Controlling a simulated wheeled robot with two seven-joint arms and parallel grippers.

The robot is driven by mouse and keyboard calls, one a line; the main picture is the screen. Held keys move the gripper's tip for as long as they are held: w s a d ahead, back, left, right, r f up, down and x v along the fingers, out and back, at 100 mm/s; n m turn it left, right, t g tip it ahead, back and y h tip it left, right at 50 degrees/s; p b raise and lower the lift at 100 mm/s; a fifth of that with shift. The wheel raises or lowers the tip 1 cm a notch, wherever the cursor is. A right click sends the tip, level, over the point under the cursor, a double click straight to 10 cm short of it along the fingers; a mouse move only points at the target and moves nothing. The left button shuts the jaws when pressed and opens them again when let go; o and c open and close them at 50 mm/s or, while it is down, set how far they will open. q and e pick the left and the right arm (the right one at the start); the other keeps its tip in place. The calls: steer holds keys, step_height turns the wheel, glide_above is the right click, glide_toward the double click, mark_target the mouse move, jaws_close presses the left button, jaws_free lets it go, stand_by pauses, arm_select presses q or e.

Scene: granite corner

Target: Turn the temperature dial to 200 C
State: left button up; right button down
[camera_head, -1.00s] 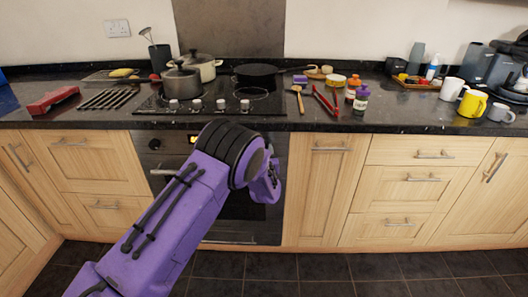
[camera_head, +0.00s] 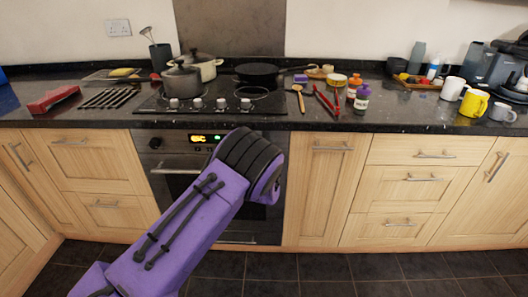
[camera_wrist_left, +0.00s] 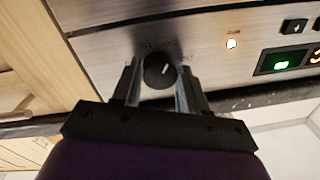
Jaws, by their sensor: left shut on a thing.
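The dial (camera_wrist_left: 159,71) is a round black knob with a white pointer mark on the oven's metal panel. In the left wrist view the mark points up and slightly right. My left gripper (camera_wrist_left: 158,76) has one finger on each side of the dial and is shut on it. In the head view my purple left arm (camera_head: 205,220) reaches to the right part of the oven front and hides this dial and the fingers. My right gripper is not in view.
The lit oven display (camera_head: 205,138) shows green and yellow; another black knob (camera_head: 155,143) sits left of it. A small lamp (camera_wrist_left: 232,43) glows near the gripped dial. The oven handle (camera_head: 175,171) runs below the panel. Pots and utensils stand on the dark worktop (camera_head: 430,118) above.

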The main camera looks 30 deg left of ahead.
arm_select(q)
steer(key=shift+r, duration=0.1)
steer(key=o, duration=1.1)
steer(key=shift+c, duration=0.2)
steer(key=v, duration=1)
steer(key=shift+s, duration=0.15)
steer(key=shift+d, duration=0.1)
